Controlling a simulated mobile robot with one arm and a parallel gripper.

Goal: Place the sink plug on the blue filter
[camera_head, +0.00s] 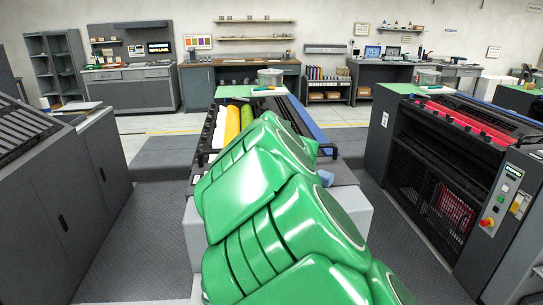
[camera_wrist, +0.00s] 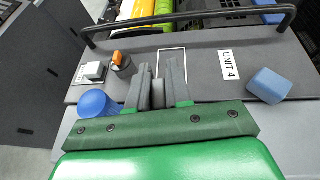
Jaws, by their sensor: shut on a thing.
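In the wrist view my gripper (camera_wrist: 161,82) points over the grey top of the unit, its two grey fingers close together. They are shut on a small grey thing (camera_wrist: 158,95), which I take for the sink plug; it is mostly hidden between them. A blue round piece (camera_wrist: 97,103) sits just left of the fingers, and a blue block (camera_wrist: 268,85) lies apart at the right. I cannot tell for sure which is the blue filter. The blue block also shows in the head view (camera_head: 326,178), where my green arm hides the gripper.
A dark round pot with an orange piece (camera_wrist: 117,61) and a white block on a plate (camera_wrist: 93,71) stand at the left. A white-outlined rectangle (camera_wrist: 172,50) and a UNIT 4 label (camera_wrist: 229,64) mark the top. A dark rail (camera_wrist: 215,17) runs along the far side.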

